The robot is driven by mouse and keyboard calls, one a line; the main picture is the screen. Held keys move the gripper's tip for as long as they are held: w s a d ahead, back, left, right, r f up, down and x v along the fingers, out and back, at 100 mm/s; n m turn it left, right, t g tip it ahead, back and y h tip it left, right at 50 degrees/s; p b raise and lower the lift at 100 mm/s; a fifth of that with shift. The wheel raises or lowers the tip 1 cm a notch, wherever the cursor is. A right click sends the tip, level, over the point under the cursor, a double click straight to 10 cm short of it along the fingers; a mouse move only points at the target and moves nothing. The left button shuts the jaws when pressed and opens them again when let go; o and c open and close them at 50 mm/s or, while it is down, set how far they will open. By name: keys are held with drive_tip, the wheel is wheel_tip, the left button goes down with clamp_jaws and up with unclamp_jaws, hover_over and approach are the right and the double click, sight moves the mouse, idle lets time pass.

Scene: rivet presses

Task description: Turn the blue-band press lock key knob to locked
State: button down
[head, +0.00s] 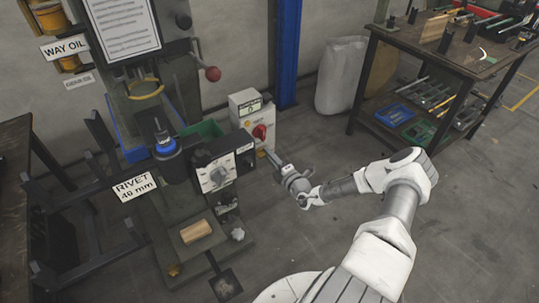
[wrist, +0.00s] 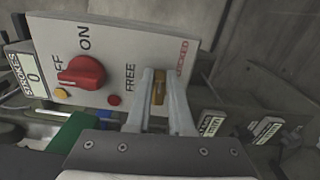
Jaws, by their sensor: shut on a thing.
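The lock key knob (wrist: 158,90) is a small brass-coloured piece on the white control box (wrist: 112,38), between the words FREE and LOCKED. Its long side runs up and down in the wrist view; I cannot tell its exact setting. My gripper (wrist: 159,84) is shut on it, one pale finger on each side. In the head view my gripper (head: 268,154) reaches the box's lower right side, and the knob is hidden there. The press (head: 130,103) carries a blue band (head: 166,148) on its ram.
A red ON/OFF knob (wrist: 82,73) sits left of my fingers, with a small red button (wrist: 114,100) between. A box with a grey dial (head: 216,176) stands in front. A workbench (head: 439,50) is at the back right.

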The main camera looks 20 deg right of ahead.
drive_tip(key=shift+f+m, duration=0.1)
drive_tip(key=shift+m, duration=0.4)
drive_tip(key=c, duration=0.8)
unclamp_jaws()
drive_tip(key=s+d+p, duration=0.2)
drive_tip(key=s+d, duration=0.1)
drive_tip(key=s, duration=1.4)
drive_tip(key=shift+d+p, duration=0.15)
drive_tip(key=shift+p, duration=0.25)
